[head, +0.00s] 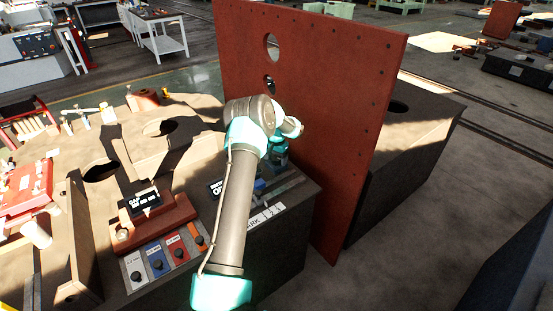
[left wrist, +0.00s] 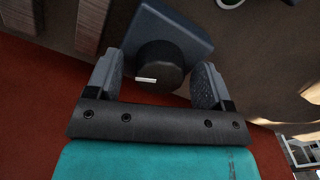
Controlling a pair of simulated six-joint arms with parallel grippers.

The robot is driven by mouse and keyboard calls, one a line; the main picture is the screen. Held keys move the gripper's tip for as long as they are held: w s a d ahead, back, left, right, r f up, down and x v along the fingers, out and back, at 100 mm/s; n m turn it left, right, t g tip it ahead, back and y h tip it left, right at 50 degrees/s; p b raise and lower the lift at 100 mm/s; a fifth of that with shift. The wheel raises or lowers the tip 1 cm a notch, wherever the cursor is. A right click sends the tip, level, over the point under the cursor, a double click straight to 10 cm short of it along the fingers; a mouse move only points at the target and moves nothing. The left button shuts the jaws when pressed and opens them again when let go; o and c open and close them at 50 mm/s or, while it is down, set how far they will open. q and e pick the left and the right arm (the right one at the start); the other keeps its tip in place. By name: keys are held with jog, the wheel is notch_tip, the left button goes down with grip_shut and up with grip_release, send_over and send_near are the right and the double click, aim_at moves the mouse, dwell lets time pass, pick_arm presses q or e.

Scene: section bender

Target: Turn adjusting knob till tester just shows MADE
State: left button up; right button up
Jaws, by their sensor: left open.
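The adjusting knob (left wrist: 160,66) is black with a white pointer line and sits on a dark grey block (left wrist: 172,28) in the left wrist view. My left gripper (left wrist: 158,76) is open, with one finger on each side of the knob. Gaps seem to show between the fingers and the knob; I cannot tell whether either touches. In the head view my left gripper (head: 277,155) is low beside the red panel, and the knob is hidden there. My right gripper is not in view.
A tall red panel (head: 315,110) stands close to the right of my left gripper. A second black display (head: 145,202) is on a red stand. Several coloured button plates (head: 157,260) line the bench front. A blue block (head: 259,186) is beside my arm.

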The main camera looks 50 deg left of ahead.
aim_at(276, 158)
pick_arm(q)
jog(key=shift+r, duration=0.1)
notch_tip(276, 158, up, 17)
jog(key=shift+r, duration=0.15)
dwell(0.4)
dwell(1.1)
